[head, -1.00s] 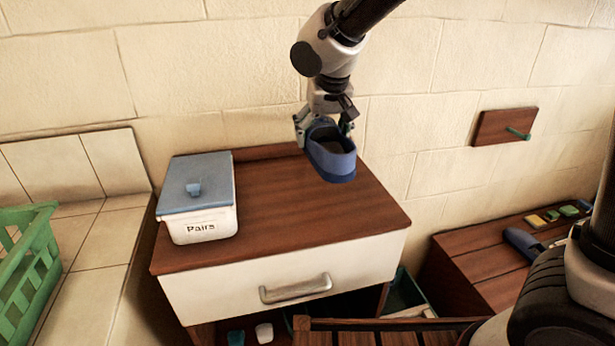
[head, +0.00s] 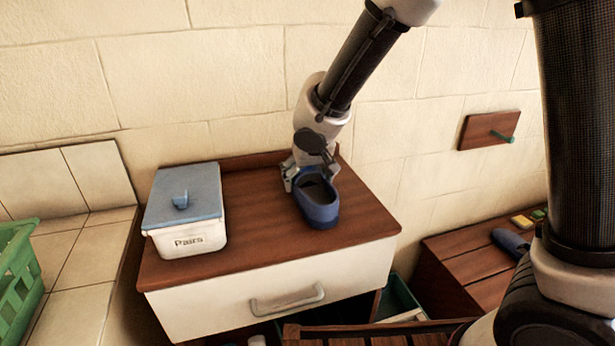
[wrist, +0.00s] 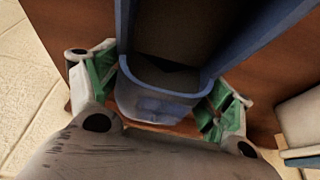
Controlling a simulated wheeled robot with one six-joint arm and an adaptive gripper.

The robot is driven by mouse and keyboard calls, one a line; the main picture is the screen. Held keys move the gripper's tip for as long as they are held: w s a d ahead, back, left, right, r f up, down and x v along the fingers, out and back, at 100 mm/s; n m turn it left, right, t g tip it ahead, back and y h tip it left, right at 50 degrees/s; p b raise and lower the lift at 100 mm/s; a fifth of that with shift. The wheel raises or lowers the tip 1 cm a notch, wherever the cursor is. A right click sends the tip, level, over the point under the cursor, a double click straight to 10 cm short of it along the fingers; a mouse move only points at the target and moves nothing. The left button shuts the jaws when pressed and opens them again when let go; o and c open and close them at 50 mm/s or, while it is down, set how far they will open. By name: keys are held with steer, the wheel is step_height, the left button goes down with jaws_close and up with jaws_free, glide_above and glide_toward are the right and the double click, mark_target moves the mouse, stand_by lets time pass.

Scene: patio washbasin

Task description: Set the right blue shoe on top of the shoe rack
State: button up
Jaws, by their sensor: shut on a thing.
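A blue shoe (head: 319,212) is over the brown wooden top of a white-drawer cabinet (head: 255,212), roughly level, with its opening up. It is low at the top; I cannot tell whether it touches. My gripper (head: 312,177) is shut on its far end, coming down from above and behind. In the wrist view the green-padded fingers grip the shoe (wrist: 160,103) on both sides. Another blue shoe (head: 511,242) lies on a slatted wooden surface (head: 455,256) at the right. Which piece is the shoe rack is not clear; a slatted wooden piece (head: 350,341) shows at the bottom edge.
A white box labelled "Pairs" (head: 193,243) with a blue lid stands on the cabinet's left side. A green basket (head: 20,270) is at the far left. A wall board with a green peg (head: 489,130) hangs at the right. The cabinet top's front right is clear.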

mark_target(313, 194)
steer(key=shift+f, duration=0.1)
steer(key=o, duration=1.3)
steer(key=shift+c, duration=0.2)
steer(key=v, duration=1.2)
steer(key=s+d+r+m, duration=0.1)
steer(key=s+d+r, duration=0.1)
steer(key=d, duration=0.6)
steer(key=s+d+r+h, duration=0.1)
steer(key=s+d+r, duration=0.1)
steer(key=d, duration=0.5)
steer(key=s+d+r+m, duration=0.1)
steer(key=s+d+r, duration=0.1)
steer(key=d, duration=0.6)
steer(key=s+d+f+m, duration=0.1)
steer(key=s+d, duration=0.9)
steer(key=s, duration=0.3)
steer(key=shift+s+d, duration=0.25)
steer(key=shift+d, duration=0.1)
